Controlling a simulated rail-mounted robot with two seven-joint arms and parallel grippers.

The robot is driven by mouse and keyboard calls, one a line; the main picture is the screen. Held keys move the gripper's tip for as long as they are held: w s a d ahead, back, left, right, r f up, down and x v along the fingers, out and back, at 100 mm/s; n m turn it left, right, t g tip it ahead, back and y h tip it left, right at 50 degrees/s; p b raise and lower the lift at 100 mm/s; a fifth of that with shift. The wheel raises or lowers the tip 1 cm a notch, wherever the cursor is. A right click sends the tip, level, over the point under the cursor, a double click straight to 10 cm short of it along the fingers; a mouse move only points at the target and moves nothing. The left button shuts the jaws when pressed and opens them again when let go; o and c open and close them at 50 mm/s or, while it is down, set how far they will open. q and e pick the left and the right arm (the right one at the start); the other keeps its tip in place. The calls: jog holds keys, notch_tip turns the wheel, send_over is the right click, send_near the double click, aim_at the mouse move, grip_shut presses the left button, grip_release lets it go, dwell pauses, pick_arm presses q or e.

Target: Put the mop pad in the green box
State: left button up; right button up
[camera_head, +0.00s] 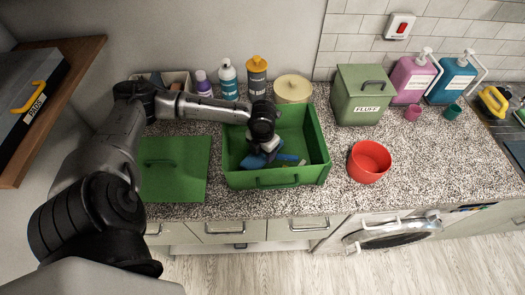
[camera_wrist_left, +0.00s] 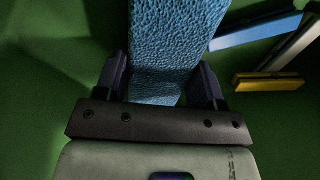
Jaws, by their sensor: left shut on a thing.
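The mop pad (camera_wrist_left: 172,40) is a blue, rough-textured strip. In the left wrist view it runs up from between the fingers of my left gripper (camera_wrist_left: 160,88), which is shut on it. In the head view the blue pad (camera_head: 252,161) shows just under the left gripper (camera_head: 266,148), inside the green box (camera_head: 318,160). The box is open and stands on the counter. The gripper hides part of the pad, and I cannot tell whether the pad touches the box floor. My right gripper is not in view.
Inside the box lie a blue-edged item (camera_wrist_left: 255,31) and a yellow-edged item (camera_wrist_left: 268,83). A green lid (camera_head: 180,165) lies left of the box. A red bowl (camera_head: 369,162) stands to its right. Bottles (camera_head: 257,78) and a round cream container (camera_head: 293,89) stand behind.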

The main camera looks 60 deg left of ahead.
pick_arm(q)
jog(key=shift+f, duration=0.4)
jog(key=o, duration=0.9)
jog(key=shift+f, duration=0.1)
notch_tip(320, 180, up, 12)
jog(key=shift+r+b, duration=0.15)
jog(key=shift+b, duration=0.7)
